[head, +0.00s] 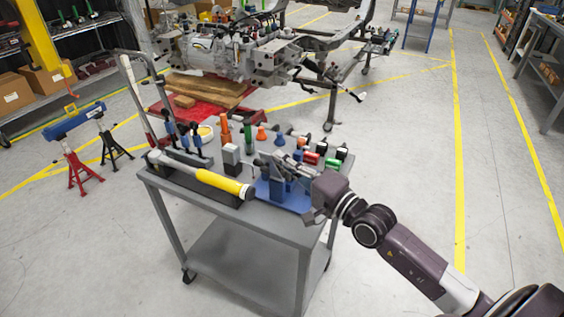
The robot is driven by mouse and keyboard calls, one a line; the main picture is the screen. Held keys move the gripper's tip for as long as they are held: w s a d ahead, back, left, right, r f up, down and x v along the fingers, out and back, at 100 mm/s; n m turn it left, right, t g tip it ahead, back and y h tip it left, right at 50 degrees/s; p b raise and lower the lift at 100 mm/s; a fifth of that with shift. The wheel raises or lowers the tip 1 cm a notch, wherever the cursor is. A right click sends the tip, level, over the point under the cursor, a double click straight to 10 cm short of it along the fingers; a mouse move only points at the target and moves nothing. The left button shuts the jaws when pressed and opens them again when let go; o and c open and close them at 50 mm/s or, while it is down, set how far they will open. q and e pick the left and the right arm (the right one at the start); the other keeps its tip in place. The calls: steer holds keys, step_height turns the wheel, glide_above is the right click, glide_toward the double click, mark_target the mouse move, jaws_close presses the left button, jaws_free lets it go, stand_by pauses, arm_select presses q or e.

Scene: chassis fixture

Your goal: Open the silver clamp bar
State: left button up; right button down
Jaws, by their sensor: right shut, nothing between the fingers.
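A blue fixture (268,191) stands near the front right corner of the grey cart's top. A silver clamp bar (290,163) lies across its upper part, partly hidden by small parts around it. My left gripper is not in view.
The grey cart (240,222) carries a yellow-handled tool (222,182) at the front left and several coloured screwdrivers and bottles behind the fixture. Clear floor lies to the right.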

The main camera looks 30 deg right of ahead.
steer(key=shift+s, duration=0.1)
stand_by(0.4)
steer(key=r+v, duration=0.1)
steer(key=v, duration=1)
steer(key=shift+s+d+f, duration=0.2)
steer(key=shift+s+f, duration=0.15)
steer(key=shift+f, duration=0.15)
